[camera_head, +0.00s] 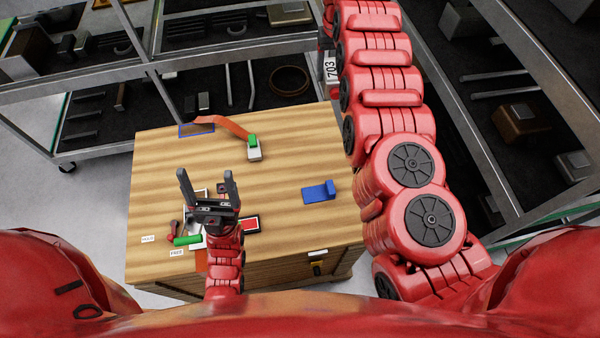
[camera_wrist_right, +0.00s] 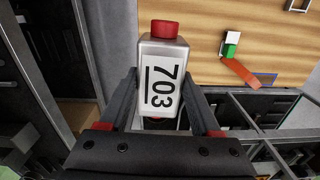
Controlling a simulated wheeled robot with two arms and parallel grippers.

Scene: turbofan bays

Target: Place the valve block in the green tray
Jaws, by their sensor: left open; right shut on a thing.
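My right gripper (camera_wrist_right: 160,98) is shut on a grey block with a red cap and a white label reading 703 (camera_wrist_right: 162,88). The block is held upright between the fingers in the right wrist view. In the head view only its label (camera_head: 331,67) shows clearly, beside my right arm past the bench's far right edge. I cannot tell for sure whether it is the valve block. My left gripper (camera_head: 208,183) is open and empty above the near left of the bench. I cannot make out a green tray in either view.
The wooden bench (camera_head: 280,220) carries a blue bracket (camera_head: 320,192), a white block with a green top (camera_head: 254,150), an orange strip (camera_head: 222,123) and a green cylinder (camera_head: 187,240). Metal-framed shelves with dark decks (camera_head: 220,92) stand behind and to the right. The bench's middle is clear.

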